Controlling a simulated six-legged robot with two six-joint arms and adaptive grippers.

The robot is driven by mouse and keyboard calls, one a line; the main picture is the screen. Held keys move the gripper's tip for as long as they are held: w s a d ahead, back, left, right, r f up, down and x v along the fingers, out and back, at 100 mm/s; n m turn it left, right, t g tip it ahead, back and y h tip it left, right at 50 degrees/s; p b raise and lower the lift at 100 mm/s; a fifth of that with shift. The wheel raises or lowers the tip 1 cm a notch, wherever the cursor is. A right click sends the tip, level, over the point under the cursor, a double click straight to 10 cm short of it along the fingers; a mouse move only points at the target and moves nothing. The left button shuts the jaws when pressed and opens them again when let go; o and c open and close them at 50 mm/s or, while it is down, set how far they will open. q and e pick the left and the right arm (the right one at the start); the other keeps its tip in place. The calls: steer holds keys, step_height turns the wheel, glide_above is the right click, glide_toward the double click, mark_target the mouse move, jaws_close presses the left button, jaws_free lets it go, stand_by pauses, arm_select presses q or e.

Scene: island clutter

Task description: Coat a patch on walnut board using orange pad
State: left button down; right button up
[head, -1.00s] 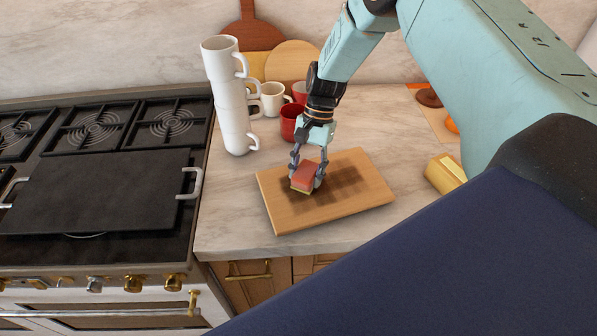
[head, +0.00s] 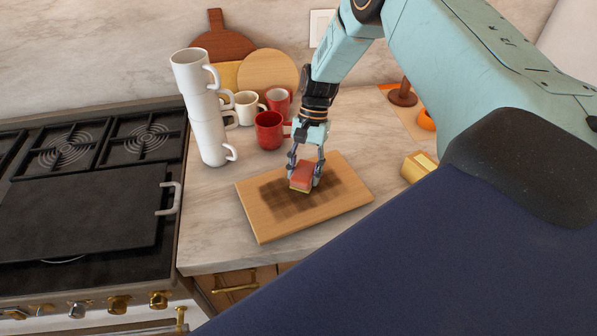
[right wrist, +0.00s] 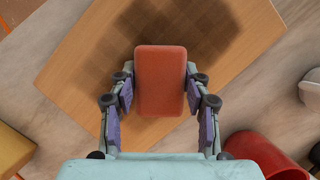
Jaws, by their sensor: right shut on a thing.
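The walnut board (head: 262,222) lies flat on the marble counter, light brown with a darker, blotchy patch (head: 290,209) across its middle. My right gripper (head: 303,176) is over the board, shut on the orange pad (head: 302,173), which has a yellowish underside. In the right wrist view the pad (right wrist: 160,80) sits between the two fingers with the board (right wrist: 75,65) beneath it. The dark patch (right wrist: 190,28) shows beyond the pad there. The pad is at or just above the board's surface; I cannot tell if it touches. My left gripper is out of view.
A stack of white mugs (head: 207,130) stands left behind the board. A red mug (head: 270,130) and other cups are behind it. A yellow block (head: 418,166) lies to the right. The stove with a black griddle (head: 85,210) is at the left.

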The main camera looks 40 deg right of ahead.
mark_target(332, 173)
steer(key=shift+d+f, duration=0.1)
steer(key=shift+d, duration=0.65)
steer(key=shift+s+d, duration=0.25)
steer(key=shift+d, duration=0.2)
steer(key=shift+s+d, duration=0.15)
steer(key=shift+d, duration=1.45)
steer(key=shift+s+d, duration=0.1)
steer(key=shift+d, duration=0.45)
steer(key=shift+s+d+b, duration=0.1)
steer(key=shift+d+b, duration=0.3)
steer(key=shift+d, duration=0.7)
steer(key=shift+s, duration=0.1)
steer(key=shift+a, duration=0.1)
